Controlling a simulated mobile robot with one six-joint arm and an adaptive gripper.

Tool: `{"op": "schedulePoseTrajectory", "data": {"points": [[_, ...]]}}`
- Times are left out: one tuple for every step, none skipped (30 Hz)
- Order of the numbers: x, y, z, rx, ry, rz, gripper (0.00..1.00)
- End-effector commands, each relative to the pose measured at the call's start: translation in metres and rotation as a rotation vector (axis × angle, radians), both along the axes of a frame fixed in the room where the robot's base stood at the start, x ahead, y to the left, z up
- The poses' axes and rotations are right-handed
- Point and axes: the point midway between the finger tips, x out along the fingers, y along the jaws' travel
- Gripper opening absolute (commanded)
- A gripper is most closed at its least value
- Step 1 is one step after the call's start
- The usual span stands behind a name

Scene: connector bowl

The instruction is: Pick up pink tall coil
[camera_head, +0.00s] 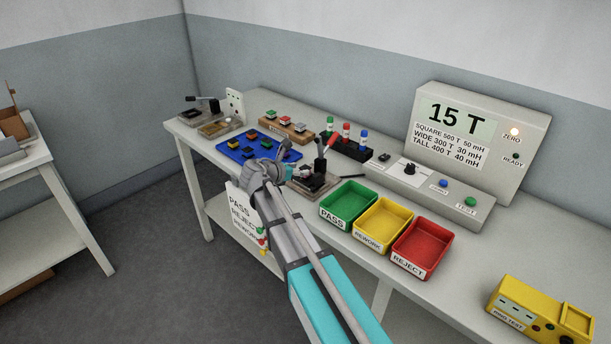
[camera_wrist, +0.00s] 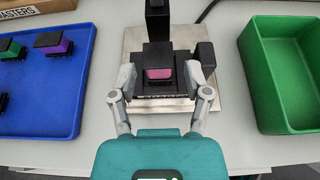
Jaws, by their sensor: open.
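A black block with a pink front (camera_wrist: 158,73) sits in a black fixture on a metal plate (camera_wrist: 133,42) in the wrist view; it looks like the pink coil, though its height is hard to judge. My gripper (camera_wrist: 159,82) is open, with one finger on each side of this block and a gap on both sides. In the head view my gripper (camera_head: 280,172) is beside the fixture (camera_head: 318,180), and the pink block is not clearly seen there. A similar block with a purple-pink front (camera_wrist: 54,43) lies in the blue tray (camera_wrist: 45,120) to the left.
The green PASS bin (camera_wrist: 262,70) stands close on the right, with the yellow REWORK bin (camera_head: 382,225) and red REJECT bin (camera_head: 423,247) beyond. A dark post (camera_wrist: 157,20) rises behind the block. The tester box (camera_head: 478,135) stands at the back.

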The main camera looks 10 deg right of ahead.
Motion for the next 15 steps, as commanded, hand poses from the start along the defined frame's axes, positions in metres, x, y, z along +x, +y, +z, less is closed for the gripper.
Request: {"op": "schedulePoseTrajectory", "data": {"points": [[0.0, 0.0001, 0.0001, 0.0, 0.0, 0.0, 0.63], [0.0, 0.0001, 0.0003, 0.0, 0.0, 0.001, 0.63], [-0.0001, 0.0003, 0.0003, 0.0, 0.0, 0.001, 0.63], [-0.0001, 0.0004, 0.0004, 0.0, 0.0, 0.001, 0.63], [-0.0001, 0.0005, 0.0003, 0.0, 0.0, 0.001, 0.63], [-0.0001, 0.0005, 0.0003, 0.0, 0.0, 0.001, 0.63], [-0.0001, 0.0005, 0.0003, 0.0, 0.0, 0.001, 0.63], [0.0001, 0.0006, 0.0001, 0.0, 0.0, 0.001, 0.63], [0.0004, 0.0003, -0.0004, 0.0, 0.0, 0.001, 0.63], [0.0011, -0.0002, -0.0011, 0.0, 0.0, 0.001, 0.63], [0.0018, -0.0008, -0.002, 0.0, 0.0, 0.001, 0.63], [0.0033, -0.0022, -0.0036, 0.0, 0.0, 0.001, 0.63], [0.0046, -0.0033, -0.005, 0.0, 0.0, 0.001, 0.63], [0.0061, -0.0048, -0.0066, 0.0, 0.0, 0.001, 0.63], [0.0086, -0.007, -0.009, 0.0, 0.0, 0.001, 0.63]]}}
